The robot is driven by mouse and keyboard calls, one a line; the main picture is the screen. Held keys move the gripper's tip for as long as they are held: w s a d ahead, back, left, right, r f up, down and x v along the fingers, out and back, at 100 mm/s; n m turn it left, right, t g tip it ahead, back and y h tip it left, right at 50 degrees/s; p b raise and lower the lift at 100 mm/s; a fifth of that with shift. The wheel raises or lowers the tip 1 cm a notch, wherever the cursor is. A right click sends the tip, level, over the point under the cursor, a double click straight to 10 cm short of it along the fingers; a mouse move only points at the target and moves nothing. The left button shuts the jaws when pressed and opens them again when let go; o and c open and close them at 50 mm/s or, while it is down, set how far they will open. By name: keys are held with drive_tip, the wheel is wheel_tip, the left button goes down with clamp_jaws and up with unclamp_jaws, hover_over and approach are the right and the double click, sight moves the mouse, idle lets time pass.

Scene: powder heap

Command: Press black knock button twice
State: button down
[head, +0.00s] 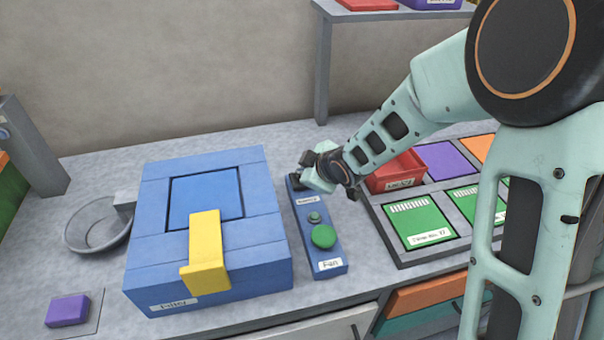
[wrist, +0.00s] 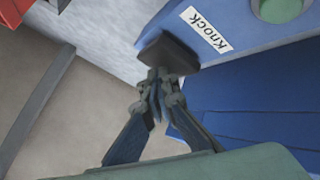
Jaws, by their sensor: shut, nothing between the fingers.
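A blue button strip (head: 318,242) lies on the counter, with a green button (head: 323,236) near its front end above a label reading "Fan". The black knock button (wrist: 167,53) shows in the wrist view beside the "Knock" label (wrist: 205,29). My gripper (wrist: 158,84) is shut and empty, its fingertips at the near edge of the black button; I cannot tell whether they touch it. In the head view my gripper (head: 303,184) is over the far end of the strip and hides part of the button there.
A large blue box (head: 262,255) with a yellow handle (head: 206,255) stands left of the strip. To the right is a tray (head: 385,235) with green cards and a red bin (head: 396,172). A round grey dish (head: 72,240) and a purple block (head: 67,310) are at left.

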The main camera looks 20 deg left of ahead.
drive_tip(key=shift+r+p, duration=1)
drive_tip(key=shift+r, duration=0.25)
wheel_tip(320, 180, up, 5)
drive_tip(key=p, duration=0.4)
